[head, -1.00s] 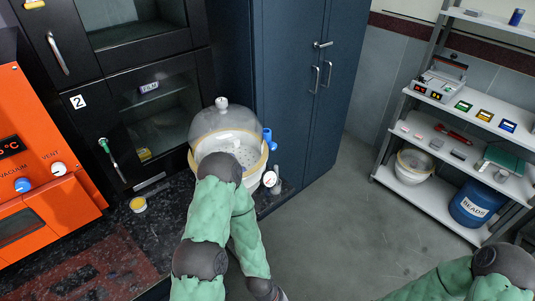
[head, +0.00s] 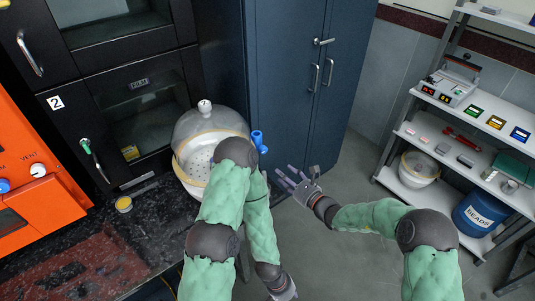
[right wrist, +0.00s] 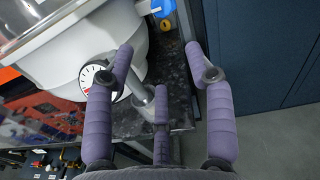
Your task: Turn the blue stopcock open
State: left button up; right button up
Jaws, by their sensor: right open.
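The blue stopcock (head: 257,140) sticks out from the right side of a domed clear desiccator (head: 210,128) with a white base. In the right wrist view the blue stopcock (right wrist: 163,8) shows at the top edge, beyond my fingers and apart from them. My right gripper (head: 297,182) is open and empty, below and right of the stopcock in the head view. Its spread purple fingers also show in the right wrist view (right wrist: 160,55). My left gripper (head: 284,288) is at the bottom edge; its finger state is unclear. My left arm hides part of the desiccator base.
A round gauge (right wrist: 96,78) sits on the desiccator base beside my fingers. The dark bench (head: 155,215) ends near the blue cabinet (head: 285,85). An orange oven (head: 35,190) stands left, and a shelf rack (head: 450,165) right. Floor between is clear.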

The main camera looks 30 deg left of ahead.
aim_at(265, 151)
jog(key=shift+m+t, duration=0.3)
jog(key=x, duration=0.3)
jog(key=r+b+x, duration=0.1)
jog(key=x, duration=0.2)
jog(key=b+x, duration=0.1)
jog(key=x, duration=0.3)
jog(key=shift+w+r, duration=0.25)
jog(key=shift+r, duration=0.15)
jog(key=shift+w+a+b, duration=0.25)
jog(key=shift+a+b, duration=0.1)
jog(key=shift+a, duration=0.3)
jog(key=shift+r, duration=0.1)
grip_shut()
